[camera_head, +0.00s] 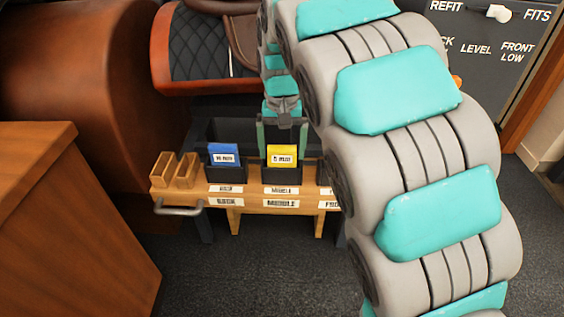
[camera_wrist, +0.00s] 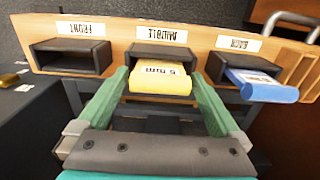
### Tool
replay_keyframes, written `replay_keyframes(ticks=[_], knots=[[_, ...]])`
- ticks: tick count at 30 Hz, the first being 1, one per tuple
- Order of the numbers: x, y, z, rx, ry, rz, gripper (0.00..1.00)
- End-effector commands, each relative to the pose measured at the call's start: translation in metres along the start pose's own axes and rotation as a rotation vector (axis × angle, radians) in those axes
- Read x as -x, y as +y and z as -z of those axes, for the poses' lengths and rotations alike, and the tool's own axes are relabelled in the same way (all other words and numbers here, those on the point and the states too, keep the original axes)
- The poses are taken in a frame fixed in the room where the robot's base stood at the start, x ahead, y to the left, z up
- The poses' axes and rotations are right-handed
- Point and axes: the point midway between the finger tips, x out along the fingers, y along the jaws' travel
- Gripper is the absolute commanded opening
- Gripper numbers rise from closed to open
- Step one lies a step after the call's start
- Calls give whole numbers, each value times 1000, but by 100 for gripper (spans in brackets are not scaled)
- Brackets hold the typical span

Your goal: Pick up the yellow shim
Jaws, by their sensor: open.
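The yellow shim (camera_head: 282,155) stands upright in the dark middle holder (camera_head: 281,174), its 5 mm label showing. In the wrist view the yellow shim (camera_wrist: 160,80) sticks out of the holder marked MIDDLE (camera_wrist: 150,50). My gripper (camera_head: 282,143) is open behind the shim in the head view. In the wrist view its two green fingers reach toward the holder, one on each side of the shim in the picture, with small gaps. I cannot tell how far the fingertips are from the shim in depth.
A blue shim (camera_head: 223,155) stands in the neighbouring holder marked BACK (camera_wrist: 240,66). The FRONT holder (camera_wrist: 72,58) is empty. Small wooden slots (camera_head: 177,170) and a metal handle (camera_head: 179,209) are at the wooden rack's left end. A wooden cabinet (camera_head: 70,220) stands at left.

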Motion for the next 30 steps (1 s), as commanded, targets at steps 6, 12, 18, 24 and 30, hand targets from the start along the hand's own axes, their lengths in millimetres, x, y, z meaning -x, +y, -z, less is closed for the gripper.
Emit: replay_keyframes(ticks=[6, 12, 18, 24, 30], knots=[[-1, 0, 0, 0, 2, 1, 100], [-1, 0, 0, 0, 2, 1, 78], [-1, 0, 1, 0, 2, 1, 55], [-1, 0, 1, -1, 2, 1, 32], [-1, 0, 1, -1, 2, 1, 30]])
